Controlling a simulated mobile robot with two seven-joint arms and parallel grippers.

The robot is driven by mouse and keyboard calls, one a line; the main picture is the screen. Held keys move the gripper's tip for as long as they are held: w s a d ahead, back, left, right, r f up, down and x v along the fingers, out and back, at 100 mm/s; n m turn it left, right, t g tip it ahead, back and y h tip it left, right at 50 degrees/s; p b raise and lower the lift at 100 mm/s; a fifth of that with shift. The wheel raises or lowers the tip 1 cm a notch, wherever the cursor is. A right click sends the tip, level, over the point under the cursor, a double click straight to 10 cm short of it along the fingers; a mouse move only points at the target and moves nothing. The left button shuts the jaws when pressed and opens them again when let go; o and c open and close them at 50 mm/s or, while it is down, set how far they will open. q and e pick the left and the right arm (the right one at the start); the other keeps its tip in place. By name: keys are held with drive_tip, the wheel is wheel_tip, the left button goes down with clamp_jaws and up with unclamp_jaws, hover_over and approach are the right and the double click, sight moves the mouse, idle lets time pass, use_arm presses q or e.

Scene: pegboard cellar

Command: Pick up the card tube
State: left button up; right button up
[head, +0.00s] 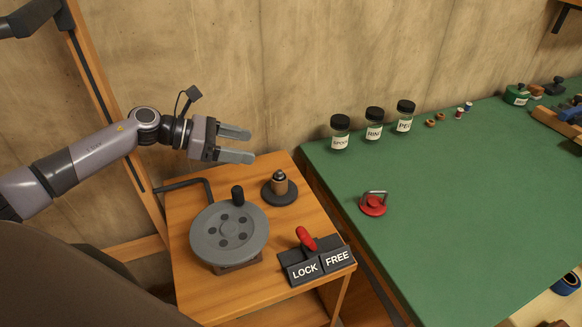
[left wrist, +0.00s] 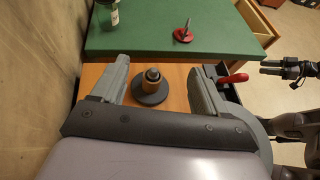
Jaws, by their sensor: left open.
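The card tube (head: 280,183) is a short brown cylinder standing upright around a dark post on a round dark base. It also shows in the left wrist view (left wrist: 152,86), from above, with the dark post top inside it. My left gripper (head: 238,145) is open and empty, above and left of the tube in the head view. In the left wrist view, the tube shows between the two fingers (left wrist: 155,84), ahead of them and not touched.
A grey handwheel (head: 228,235) and a LOCK/FREE lever box (head: 316,262) with a red handle share the wooden stand (head: 186,290). The green bench (head: 455,220) holds a red handled disc (head: 373,206) and labelled jars (head: 373,130) along the wall.

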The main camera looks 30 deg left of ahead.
use_arm(q)
wheel_tip(320, 180, down, 2)
drive_tip(key=w+b, duration=0.1)
drive_tip(key=b, duration=0.8)
approach(273, 191)
drive_tip(key=shift+w+d+r, duration=0.9)
drive_tip(key=shift+w+r, duration=0.05)
drive_tip(key=shift+w, duration=0.25)
drive_tip(key=shift+f+b, duration=0.5)
drive_tip(key=shift+x, duration=1)
drive_tip(key=p+x, duration=0.1)
drive_tip(key=x, duration=0.4)
drive_tip(key=shift+w, duration=0.1)
use_arm(e)
wheel_tip(273, 191, down, 8)
drive_tip(key=shift+w+f, duration=0.15)
drive_tip(key=shift+w, duration=0.05)
use_arm(q)
drive_tip(key=shift+c, duration=0.4)
use_arm(e)
drive_tip(key=shift+a, duration=0.1)
use_arm(q)
drive_tip(key=c, duration=1)
use_arm(e)
drive_tip(key=shift+a, duration=0.1)
